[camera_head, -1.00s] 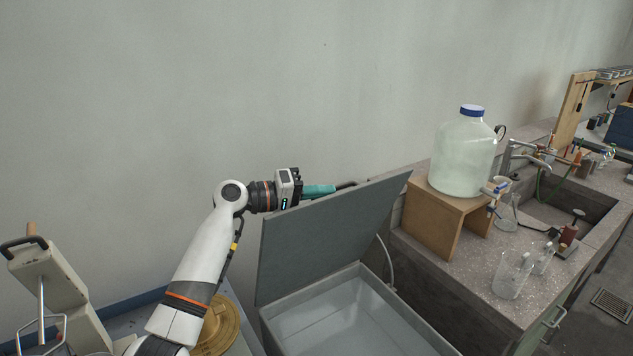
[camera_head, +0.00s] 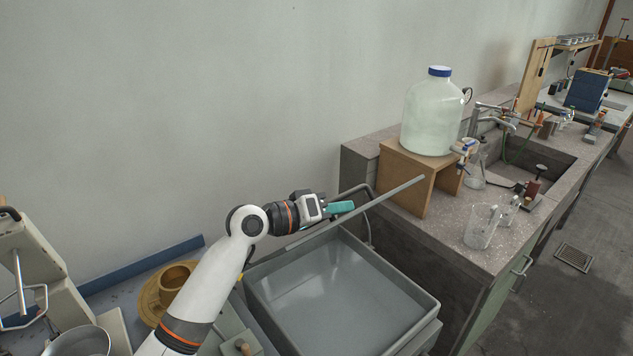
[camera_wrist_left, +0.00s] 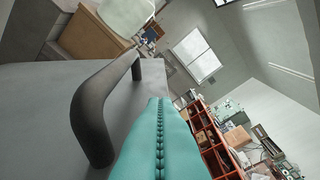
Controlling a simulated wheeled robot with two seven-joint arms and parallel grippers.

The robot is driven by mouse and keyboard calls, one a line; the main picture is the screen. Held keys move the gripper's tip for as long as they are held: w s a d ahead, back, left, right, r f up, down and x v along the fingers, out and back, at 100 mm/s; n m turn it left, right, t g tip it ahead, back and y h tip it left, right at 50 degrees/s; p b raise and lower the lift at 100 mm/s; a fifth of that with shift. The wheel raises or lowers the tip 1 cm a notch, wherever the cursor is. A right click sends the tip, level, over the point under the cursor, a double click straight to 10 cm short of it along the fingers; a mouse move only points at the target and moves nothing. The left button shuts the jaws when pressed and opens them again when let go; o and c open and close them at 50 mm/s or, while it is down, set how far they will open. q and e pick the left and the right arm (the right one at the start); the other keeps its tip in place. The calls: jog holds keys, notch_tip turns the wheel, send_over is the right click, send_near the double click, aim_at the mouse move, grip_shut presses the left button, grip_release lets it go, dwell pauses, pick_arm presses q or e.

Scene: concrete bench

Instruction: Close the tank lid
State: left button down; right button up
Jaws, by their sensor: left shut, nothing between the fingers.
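The grey tank (camera_head: 340,285) is open at the lower middle of the head view, and its inside is empty. Its flat grey lid (camera_head: 400,190) stands up from the back edge and shows almost edge-on as a thin strip. My left gripper (camera_head: 342,207) is shut and empty behind the lid's upper edge, with teal fingers. In the left wrist view the shut fingers (camera_wrist_left: 160,140) lie beside the dark lid handle (camera_wrist_left: 95,105), on the lid's grey face. I cannot tell whether they touch it. My right gripper is out of view.
A large jug (camera_head: 432,115) with a blue cap stands on a wooden stand (camera_head: 405,180) right of the tank, on the stone bench. Beakers (camera_head: 481,228) and a sink (camera_head: 530,165) are beyond. A brown pot (camera_head: 176,280) is left of the tank.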

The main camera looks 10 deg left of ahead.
pick_arm(q)
jog(key=s+d+f+m, duration=0.1)
jog(key=s+d+f, duration=0.2)
jog(key=d+f, duration=0.1)
jog(key=shift+d+f+m+b, duration=0.3)
jog(key=shift+f+b, duration=0.15)
jog(key=shift+f, duration=0.3)
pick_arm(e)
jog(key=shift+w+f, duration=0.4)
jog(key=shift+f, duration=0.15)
pick_arm(q)
jog(key=shift+s, duration=0.1)
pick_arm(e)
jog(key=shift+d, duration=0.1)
